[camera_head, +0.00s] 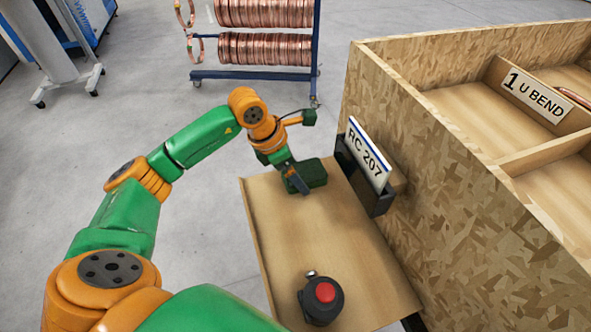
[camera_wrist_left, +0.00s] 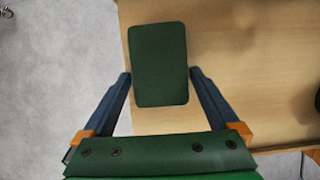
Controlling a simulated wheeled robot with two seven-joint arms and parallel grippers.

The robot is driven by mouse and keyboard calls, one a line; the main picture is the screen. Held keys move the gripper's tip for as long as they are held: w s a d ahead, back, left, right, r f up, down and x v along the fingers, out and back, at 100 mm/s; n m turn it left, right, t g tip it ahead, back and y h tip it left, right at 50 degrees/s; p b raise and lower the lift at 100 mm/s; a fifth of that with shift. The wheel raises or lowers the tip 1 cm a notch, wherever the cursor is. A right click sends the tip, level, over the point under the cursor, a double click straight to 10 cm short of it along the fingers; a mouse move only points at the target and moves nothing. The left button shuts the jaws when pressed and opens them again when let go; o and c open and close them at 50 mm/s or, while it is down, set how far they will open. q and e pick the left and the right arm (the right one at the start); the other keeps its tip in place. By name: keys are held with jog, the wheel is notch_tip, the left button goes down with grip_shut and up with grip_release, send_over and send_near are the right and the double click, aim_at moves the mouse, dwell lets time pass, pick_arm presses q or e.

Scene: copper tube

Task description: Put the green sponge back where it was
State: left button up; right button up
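The green sponge (camera_head: 313,174) is a dark green block at the far end of the small wooden shelf. In the left wrist view the sponge (camera_wrist_left: 158,65) looks like an upright rounded rectangle between my fingertips. My left gripper (camera_head: 297,180) points down at the sponge and partly covers it in the head view. Its two blue fingers (camera_wrist_left: 160,74) are spread, one at each side of the sponge. Their tips are very close to its sides; I cannot tell whether they touch. My right gripper is in neither view.
A red button on a dark round base (camera_head: 321,299) stands at the shelf's near end. The shelf (camera_head: 301,234) is clear between button and sponge. A sign "RC 207" (camera_head: 368,155) in a black holder stands at the right, beside a tall chipboard bin (camera_head: 432,150).

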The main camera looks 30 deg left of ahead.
pick_arm(q)
jog(key=v, duration=1.2)
jog(key=shift+r+b, duration=0.2)
jog(key=shift+b, duration=0.25)
